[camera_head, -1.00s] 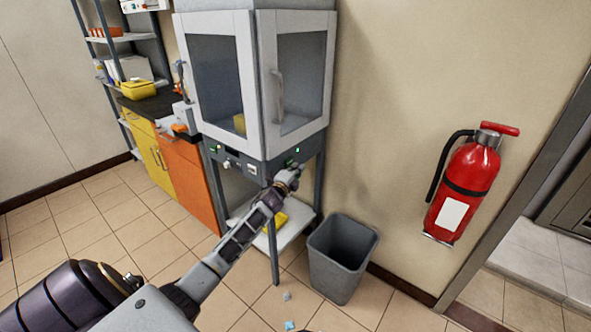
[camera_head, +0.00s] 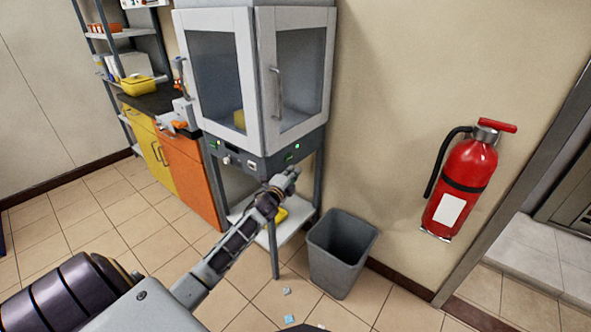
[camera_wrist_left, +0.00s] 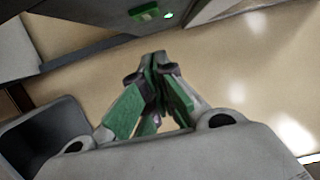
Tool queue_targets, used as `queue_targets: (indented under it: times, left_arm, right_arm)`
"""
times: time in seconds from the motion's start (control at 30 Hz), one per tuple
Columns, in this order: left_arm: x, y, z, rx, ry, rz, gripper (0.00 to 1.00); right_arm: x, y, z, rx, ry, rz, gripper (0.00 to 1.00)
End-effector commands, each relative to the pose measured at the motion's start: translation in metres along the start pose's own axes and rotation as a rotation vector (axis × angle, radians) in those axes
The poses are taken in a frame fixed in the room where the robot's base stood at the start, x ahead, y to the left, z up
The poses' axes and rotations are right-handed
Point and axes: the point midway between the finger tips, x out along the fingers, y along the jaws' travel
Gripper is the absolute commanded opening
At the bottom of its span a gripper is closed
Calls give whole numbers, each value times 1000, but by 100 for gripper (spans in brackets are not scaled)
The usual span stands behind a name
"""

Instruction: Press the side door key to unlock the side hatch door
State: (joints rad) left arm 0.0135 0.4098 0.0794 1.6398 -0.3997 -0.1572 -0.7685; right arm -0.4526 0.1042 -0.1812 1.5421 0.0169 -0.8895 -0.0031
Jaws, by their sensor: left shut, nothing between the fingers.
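The cabinet's side hatch door (camera_head: 301,68), with a glass pane and a grey handle, looks closed. Below it, the side panel carries a green key (camera_head: 290,157) and a lit green lamp (camera_head: 297,146). In the left wrist view the green key (camera_wrist_left: 145,12) sits at the top edge beside the glowing lamp (camera_wrist_left: 168,15). My left gripper (camera_head: 292,171) is just below that panel, its fingers shut with nothing between them. Its green-padded fingertips (camera_wrist_left: 157,62) show apart from the key in the wrist view. My right gripper is out of view.
A grey bin (camera_head: 340,262) stands on the floor right of the cabinet stand. A red fire extinguisher (camera_head: 462,185) hangs on the wall. The stand's lower shelf (camera_head: 287,228) holds a yellow item. An orange and yellow bench (camera_head: 190,178) stands to the left.

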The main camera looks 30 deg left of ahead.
Motion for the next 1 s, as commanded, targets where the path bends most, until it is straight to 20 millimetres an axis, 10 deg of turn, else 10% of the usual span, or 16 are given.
queue_targets:
  times: [1.0]
  left_arm:
    - [-53,0,0,-1,0,-1,0]
  right_arm:
    - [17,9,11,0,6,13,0]
